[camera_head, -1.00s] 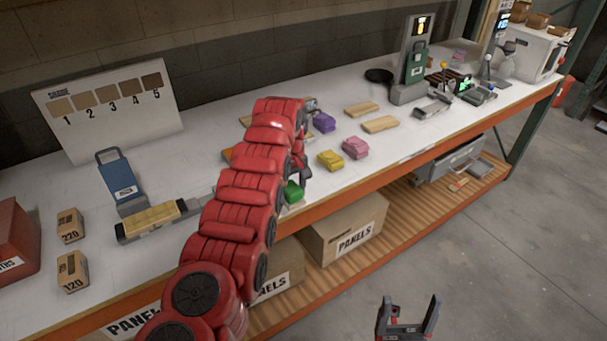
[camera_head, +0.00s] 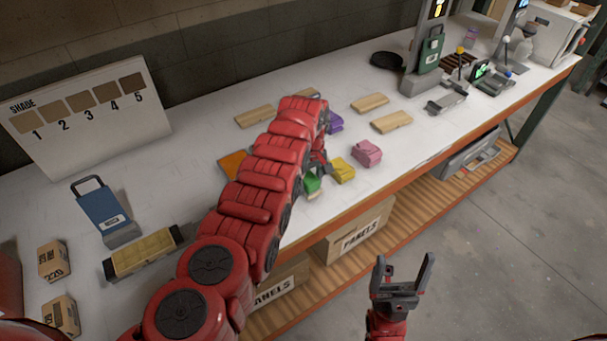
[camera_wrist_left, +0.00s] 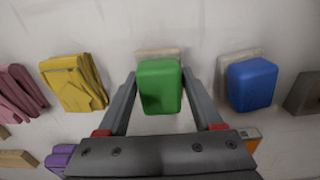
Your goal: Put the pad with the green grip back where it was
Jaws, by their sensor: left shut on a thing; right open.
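The pad with the green grip (camera_head: 312,183) is at the front edge of the white bench, partly hidden by my left arm. In the left wrist view the green grip (camera_wrist_left: 160,86) sits between the two fingers. My left gripper (camera_head: 317,172) is shut on it. A pale pad base shows behind the grip; I cannot tell whether it touches the bench. A pad with a blue grip (camera_wrist_left: 251,84) stands to the right of it in the wrist view. My right gripper (camera_head: 404,277) is open and empty over the floor, in front of the bench.
A yellow cloth (camera_head: 342,170) and a pink cloth (camera_head: 367,152) lie beside the green pad. A purple cloth (camera_head: 336,123), an orange item (camera_head: 232,163) and several wooden pieces (camera_head: 391,122) lie around.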

